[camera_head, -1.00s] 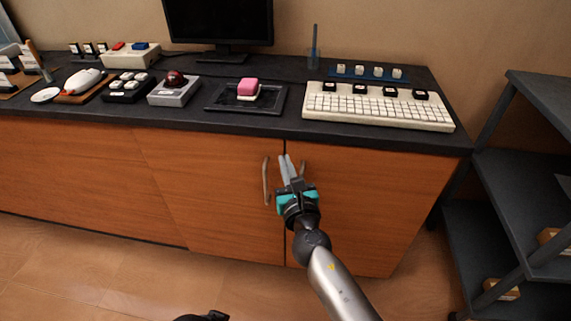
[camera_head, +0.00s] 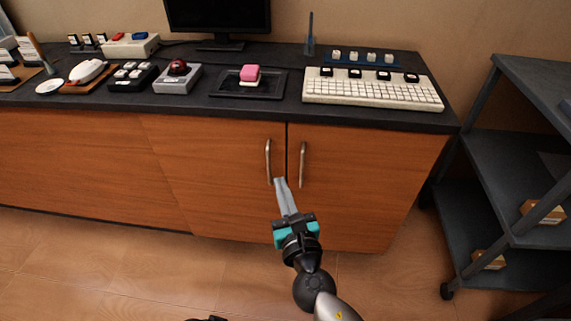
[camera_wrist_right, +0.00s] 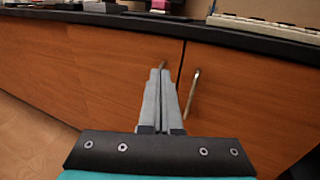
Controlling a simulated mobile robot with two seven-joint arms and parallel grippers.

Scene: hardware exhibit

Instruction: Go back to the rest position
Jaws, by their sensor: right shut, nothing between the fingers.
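My right gripper (camera_head: 280,182) is shut and empty in the head view. Its grey fingers point at the wooden cabinet front, just below the left door handle. In the right wrist view the two fingers (camera_wrist_right: 159,74) lie together with nothing between them. They overlap the lower part of one handle in that view; I cannot tell whether they touch it. My left gripper is not clearly in view; only a small dark part shows at the bottom edge of the head view.
The cabinet (camera_head: 220,165) has two metal handles, the left (camera_head: 268,160) and the right (camera_head: 303,163). A grey shelf (camera_head: 500,190) stands at right. Floor in front is clear.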

